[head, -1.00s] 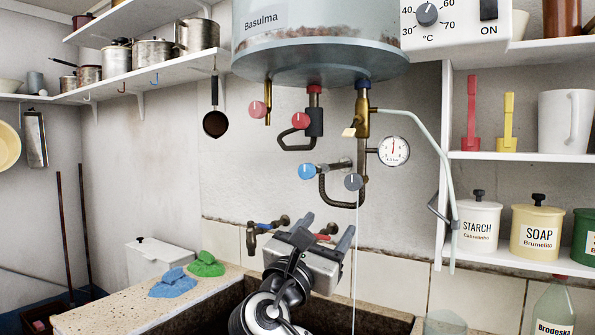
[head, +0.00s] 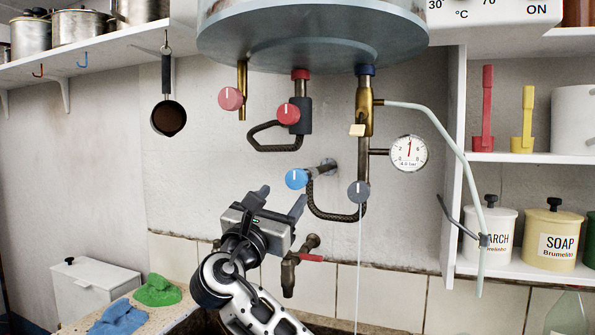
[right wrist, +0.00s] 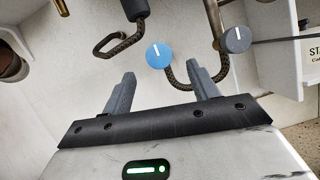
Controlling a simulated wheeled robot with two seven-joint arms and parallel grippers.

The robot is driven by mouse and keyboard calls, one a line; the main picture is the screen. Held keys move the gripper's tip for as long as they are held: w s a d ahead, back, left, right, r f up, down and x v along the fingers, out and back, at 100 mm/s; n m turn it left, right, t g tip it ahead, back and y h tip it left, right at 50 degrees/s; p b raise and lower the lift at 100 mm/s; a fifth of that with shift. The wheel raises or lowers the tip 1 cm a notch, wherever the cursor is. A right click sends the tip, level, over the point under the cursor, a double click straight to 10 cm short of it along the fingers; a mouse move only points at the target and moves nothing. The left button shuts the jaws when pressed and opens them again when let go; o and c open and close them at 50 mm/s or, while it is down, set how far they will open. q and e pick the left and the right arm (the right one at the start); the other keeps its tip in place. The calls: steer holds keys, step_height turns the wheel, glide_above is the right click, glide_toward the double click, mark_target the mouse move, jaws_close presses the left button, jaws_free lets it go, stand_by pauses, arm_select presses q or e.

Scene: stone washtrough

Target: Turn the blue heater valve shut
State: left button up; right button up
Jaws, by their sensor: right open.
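The blue heater valve (head: 297,178) is a round knob with a white mark, on a short pipe from the wall under the heater tank (head: 320,35). Its white mark looks upright in the head view. My right gripper (head: 284,197) is open and empty, just below the blue knob and apart from it. In the right wrist view the blue knob (right wrist: 159,55) is beyond the two fingertips, roughly between them, and its mark tilts slightly. My left gripper is not in view.
A grey knob (head: 358,191) is close to the right of the blue one, with a thin stream below it. A red-handled tap (head: 311,257) is below right. A gauge (head: 408,152) is farther right.

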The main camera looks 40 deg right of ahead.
mark_target(294, 181)
steer(key=p+x, duration=0.1)
steer(key=x, duration=0.9)
steer(key=shift+p, duration=0.35)
steer(key=c, duration=1)
